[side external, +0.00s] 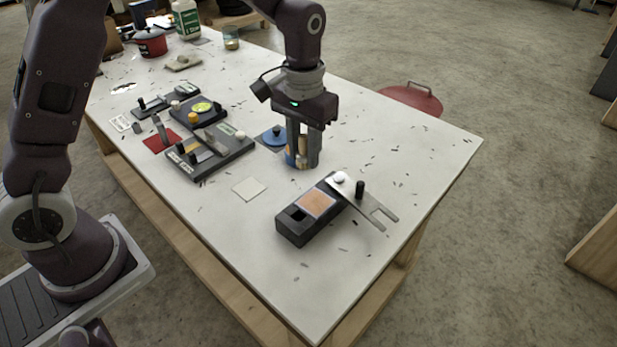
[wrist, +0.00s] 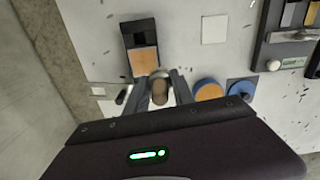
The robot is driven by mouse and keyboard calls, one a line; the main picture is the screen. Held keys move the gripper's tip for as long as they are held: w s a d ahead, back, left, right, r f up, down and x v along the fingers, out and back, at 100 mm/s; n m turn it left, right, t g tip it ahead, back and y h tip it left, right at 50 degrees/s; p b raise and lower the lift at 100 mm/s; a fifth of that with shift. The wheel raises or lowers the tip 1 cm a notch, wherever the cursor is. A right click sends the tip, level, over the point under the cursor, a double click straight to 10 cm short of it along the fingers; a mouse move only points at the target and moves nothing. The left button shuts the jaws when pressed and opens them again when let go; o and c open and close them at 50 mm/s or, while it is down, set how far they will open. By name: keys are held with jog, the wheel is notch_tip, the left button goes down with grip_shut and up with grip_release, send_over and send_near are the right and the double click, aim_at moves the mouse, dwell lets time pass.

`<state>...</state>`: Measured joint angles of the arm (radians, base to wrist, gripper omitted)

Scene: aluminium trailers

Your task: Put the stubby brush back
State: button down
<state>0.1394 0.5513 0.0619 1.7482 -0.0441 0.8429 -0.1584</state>
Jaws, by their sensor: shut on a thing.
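My gripper (side external: 303,165) points straight down, low over the white table. Its fingers are shut on a short brown, round-ended piece (wrist: 160,92), which looks like the stubby brush's handle. In the side view only a tan sliver of it (side external: 302,160) shows between the fingers, and its lower end is hidden. A blue round container with a tan top (wrist: 208,91) stands right beside the fingers. In the side view it is mostly behind them (side external: 290,157). I cannot tell whether the brush touches the table.
A blue lid (side external: 272,136) lies behind the container. Dark fixtures (side external: 212,165) stand left. A pale square (side external: 249,189) lies between; the right table is mostly clear.

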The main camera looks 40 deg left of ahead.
aim_at(249, 188)
jog(key=s+a+f+m, duration=0.1)
jog(key=s+a+m, duration=0.1)
jog(key=a, duration=0.5)
jog(key=s+a+f+m, duration=0.1)
jog(key=s+a+f, duration=0.15)
jog(key=a, duration=0.35)
jog(key=f, duration=0.8)
jog(key=shift+s+a+f, duration=0.2)
jog(key=shift+a+f, duration=0.05)
jog(key=shift+f, duration=0.15)
jog(key=shift+f, duration=0.1)
jog(key=c, duration=1.1)
grip_release()
